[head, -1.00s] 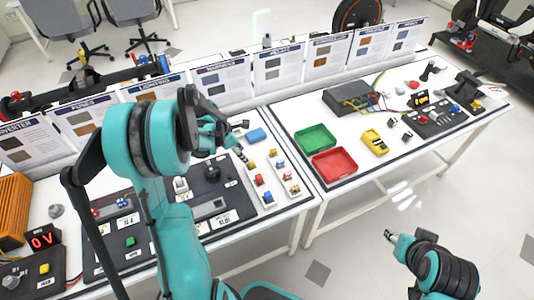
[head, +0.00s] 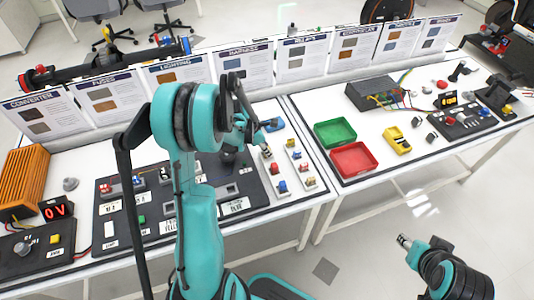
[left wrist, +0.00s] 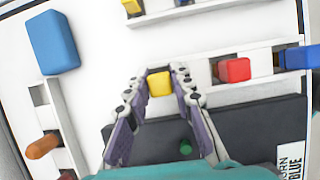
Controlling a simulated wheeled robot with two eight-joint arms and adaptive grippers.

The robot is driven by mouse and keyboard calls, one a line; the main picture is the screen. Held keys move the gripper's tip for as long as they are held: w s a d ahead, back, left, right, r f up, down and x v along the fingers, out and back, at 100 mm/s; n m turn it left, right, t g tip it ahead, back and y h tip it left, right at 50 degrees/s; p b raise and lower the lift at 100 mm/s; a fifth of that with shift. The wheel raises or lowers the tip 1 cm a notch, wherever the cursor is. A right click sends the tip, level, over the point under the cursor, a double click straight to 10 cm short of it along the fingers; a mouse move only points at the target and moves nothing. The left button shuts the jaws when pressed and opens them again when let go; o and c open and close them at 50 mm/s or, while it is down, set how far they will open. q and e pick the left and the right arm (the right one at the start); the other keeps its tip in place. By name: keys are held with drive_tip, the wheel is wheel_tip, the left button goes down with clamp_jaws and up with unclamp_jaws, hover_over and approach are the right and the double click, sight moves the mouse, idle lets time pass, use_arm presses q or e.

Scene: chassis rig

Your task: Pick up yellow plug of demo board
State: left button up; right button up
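The yellow plug (left wrist: 159,84) sits at the end of a white rack (left wrist: 205,86), in line with a red plug (left wrist: 235,69) and a blue plug (left wrist: 297,57). My left gripper (left wrist: 160,72) has its two fingers apart, one on each side of the yellow plug. Only thin gaps show, and I cannot tell whether they touch it. In the head view my left gripper (head: 258,134) is over the near table, close to this rack, and its fingertips are partly hidden. My right gripper (head: 403,241) is low at the right, away from the tables; its fingers are too small to read.
The black demo board (head: 258,192) lies beside the racks. A second rack holds more plugs, and a blue block (left wrist: 53,42) lies nearby. Green (head: 335,121) and red (head: 354,146) trays stand on the right table. Upright info cards line the back.

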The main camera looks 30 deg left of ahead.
use_arm(q)
clamp_jaws()
